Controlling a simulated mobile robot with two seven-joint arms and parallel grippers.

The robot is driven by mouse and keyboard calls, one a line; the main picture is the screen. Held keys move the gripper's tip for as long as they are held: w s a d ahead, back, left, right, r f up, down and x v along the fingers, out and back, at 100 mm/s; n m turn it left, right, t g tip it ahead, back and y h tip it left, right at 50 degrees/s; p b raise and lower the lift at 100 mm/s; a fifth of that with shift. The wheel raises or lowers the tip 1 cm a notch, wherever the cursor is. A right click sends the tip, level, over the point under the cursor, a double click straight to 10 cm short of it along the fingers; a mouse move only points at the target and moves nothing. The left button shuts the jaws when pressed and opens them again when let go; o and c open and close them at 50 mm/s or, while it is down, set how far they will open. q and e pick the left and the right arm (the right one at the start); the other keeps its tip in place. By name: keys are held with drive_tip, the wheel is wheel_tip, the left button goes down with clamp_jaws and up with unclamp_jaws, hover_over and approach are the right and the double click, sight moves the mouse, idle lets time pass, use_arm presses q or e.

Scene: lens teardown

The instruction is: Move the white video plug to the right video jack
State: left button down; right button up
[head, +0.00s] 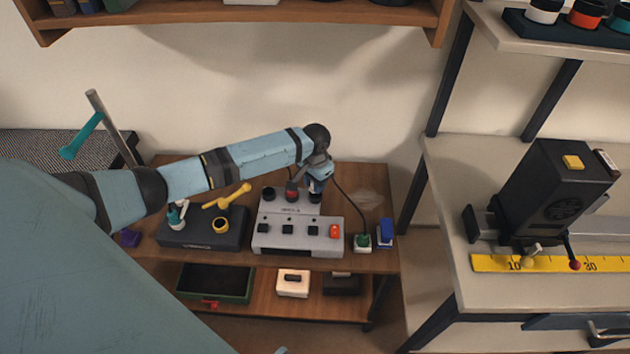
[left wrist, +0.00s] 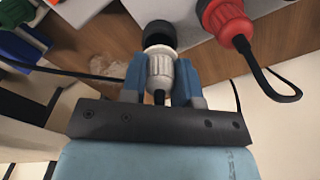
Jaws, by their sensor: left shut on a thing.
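The white video plug (left wrist: 161,72) is between the blue fingers of my left gripper (left wrist: 162,84), which is shut on it. Its front end meets a round black jack (left wrist: 159,36) in the left wrist view; I cannot tell how deep it sits. In the head view my left gripper (head: 318,176) is over the right end of the jack row on the grey box (head: 298,240) and mostly hides the plug. A red plug (left wrist: 226,22) stands beside it, also seen in the head view (head: 292,194). A black jack (head: 269,194) is at the row's left.
A black cable (head: 345,203) hangs down to a green block (head: 362,242) beside a blue block (head: 386,232). A dark box (head: 205,232) with a yellow lever stands left of the grey box. My left arm passes above it. A bench with a yellow ruler (head: 495,263) is at right.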

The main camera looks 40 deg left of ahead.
use_arm(q)
drive_tip(key=shift+f, duration=1.15)
idle(0.4)
drive_tip(key=c, duration=0.8)
unclamp_jaws()
